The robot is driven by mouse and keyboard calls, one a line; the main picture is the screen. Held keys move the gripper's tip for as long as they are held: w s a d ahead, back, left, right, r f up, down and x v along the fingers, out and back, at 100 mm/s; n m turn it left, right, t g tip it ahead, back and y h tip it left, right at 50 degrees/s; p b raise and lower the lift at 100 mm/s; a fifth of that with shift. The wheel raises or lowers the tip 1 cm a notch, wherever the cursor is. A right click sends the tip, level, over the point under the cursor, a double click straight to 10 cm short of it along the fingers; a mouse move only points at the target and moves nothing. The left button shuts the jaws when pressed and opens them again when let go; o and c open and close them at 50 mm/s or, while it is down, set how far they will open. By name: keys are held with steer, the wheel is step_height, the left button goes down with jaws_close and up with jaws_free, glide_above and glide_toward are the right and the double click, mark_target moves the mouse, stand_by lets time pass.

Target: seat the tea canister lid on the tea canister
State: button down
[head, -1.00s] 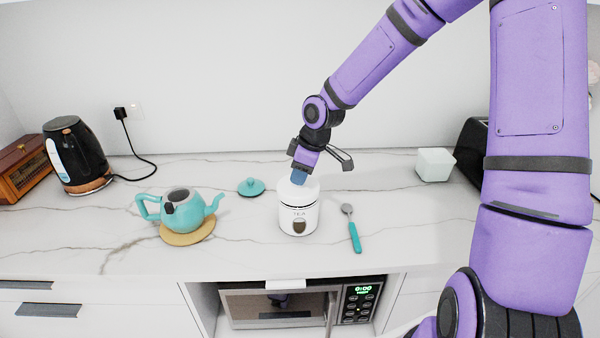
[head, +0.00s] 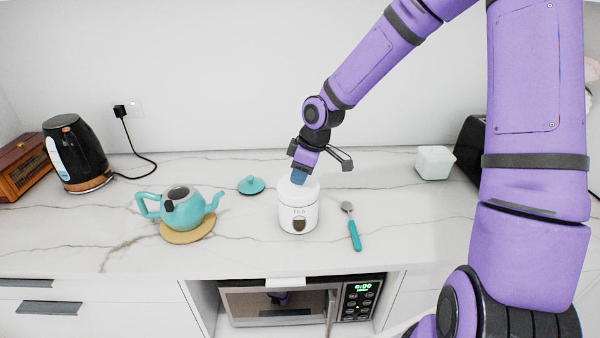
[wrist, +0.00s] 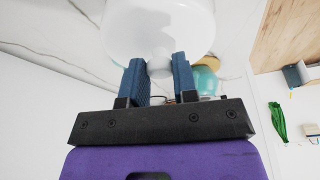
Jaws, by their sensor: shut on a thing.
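The tea canister (head: 298,219) is a white jar marked TEA with a dark oval emblem, upright on the marble counter. The white tea canister lid (head: 291,191) is on top of it, looking level, with only a faint seam between them in the head view. My gripper (head: 299,178) points down at the lid from above. In the wrist view my gripper (wrist: 160,72) has its blue fingers closed on the round knob of the lid (wrist: 150,30). The lid hides the canister's rim and most of its body there.
A teal teapot (head: 184,212) stands on a round mat (head: 188,235) to the left, with a teal lid (head: 251,185) behind it. A teal-handled spoon (head: 354,232) lies just right of the canister. A black kettle (head: 75,150) and white box (head: 434,163) are farther off.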

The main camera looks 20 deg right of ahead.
steer(key=shift+c, duration=1.7)
jaws_free()
steer(key=shift+r, duration=3.5)
steer(key=s+d+r+m+t+h, duration=0.1)
steer(key=s+d+r+m, duration=0.1)
steer(key=s+r, duration=0.4)
steer(key=s+d+r+m+t+h, duration=0.1)
steer(key=s+r+m, duration=0.4)
steer(key=s, duration=0.8)
steer(key=s+d+r+m+t, duration=0.1)
steer(key=s+d+r+m, duration=0.2)
steer(key=s+r, duration=0.3)
steer(key=s+m, duration=0.1)
steer(key=s, duration=0.3)
steer(key=shift+d+r+h, duration=0.25)
steer(key=shift+r+h, duration=0.15)
